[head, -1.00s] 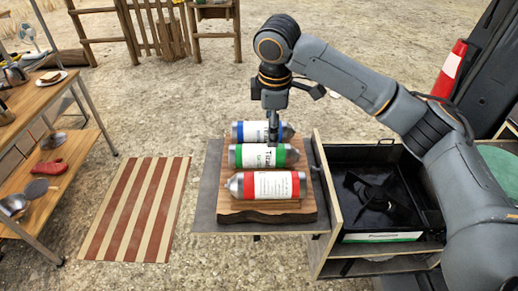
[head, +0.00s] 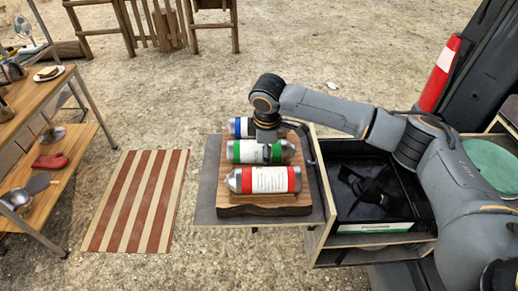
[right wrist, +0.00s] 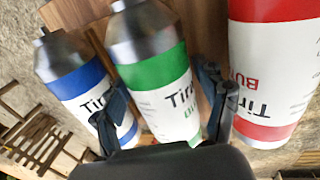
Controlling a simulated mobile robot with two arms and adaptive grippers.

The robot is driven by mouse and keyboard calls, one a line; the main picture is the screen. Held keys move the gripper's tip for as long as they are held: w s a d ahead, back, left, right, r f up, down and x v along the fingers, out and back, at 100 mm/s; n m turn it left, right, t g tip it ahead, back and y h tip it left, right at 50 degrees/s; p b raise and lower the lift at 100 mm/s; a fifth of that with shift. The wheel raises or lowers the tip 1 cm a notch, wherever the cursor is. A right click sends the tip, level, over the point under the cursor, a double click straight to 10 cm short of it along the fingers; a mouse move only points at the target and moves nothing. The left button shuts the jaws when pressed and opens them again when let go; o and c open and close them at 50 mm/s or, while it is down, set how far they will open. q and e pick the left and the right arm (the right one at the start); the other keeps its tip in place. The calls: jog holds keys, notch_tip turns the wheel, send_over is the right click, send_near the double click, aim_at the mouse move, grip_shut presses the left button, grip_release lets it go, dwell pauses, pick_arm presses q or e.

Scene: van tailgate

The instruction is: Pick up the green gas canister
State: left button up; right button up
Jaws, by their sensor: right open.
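The green gas canister (head: 250,151) lies on its side on a wooden board (head: 262,210), between the blue canister (head: 239,128) and the red canister (head: 265,180). My right gripper (head: 269,148) is low over the green canister's right part, partly covering it. In the right wrist view, the green canister (right wrist: 158,75) shows between the two open fingers of my right gripper (right wrist: 163,103). One finger is by the blue canister (right wrist: 75,80), the other by the red canister (right wrist: 275,65). Whether the fingers touch the green canister cannot be told. My left gripper is out of view.
The board rests on a grey shelf (head: 206,190) beside a drawer with a black stove (head: 370,190). A striped mat (head: 135,200) lies on the ground. A wooden table (head: 40,98) stands at the left.

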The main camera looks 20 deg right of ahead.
jog(key=shift+r, duration=0.1)
jog(key=c, duration=1.2)
